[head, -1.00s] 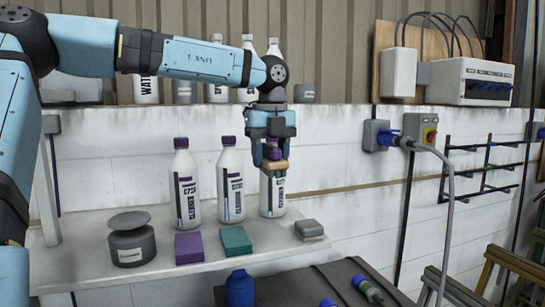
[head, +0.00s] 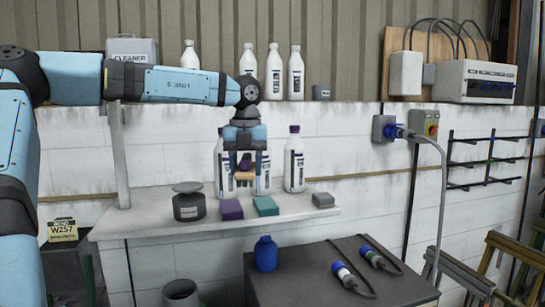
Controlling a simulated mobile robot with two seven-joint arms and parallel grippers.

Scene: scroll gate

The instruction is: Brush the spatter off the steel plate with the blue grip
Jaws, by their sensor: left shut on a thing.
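My left gripper (head: 245,172) hangs pointing down in front of the bottles above the light shelf. It is shut on a small tan piece (head: 245,177) that spans its fingertips; I cannot tell what the piece is. The dark top (head: 305,286) may be the steel plate, but I cannot tell, and no spatter can be made out. My right gripper is out of view.
The light shelf (head: 150,222) holds a dark jar (head: 188,207), purple (head: 231,211) and green (head: 265,206) blocks, a grey block (head: 323,200) and purple-capped bottles (head: 294,165). A blue bottle (head: 265,254) stands on the dark top's left. A cable (head: 442,210) hangs at the right.

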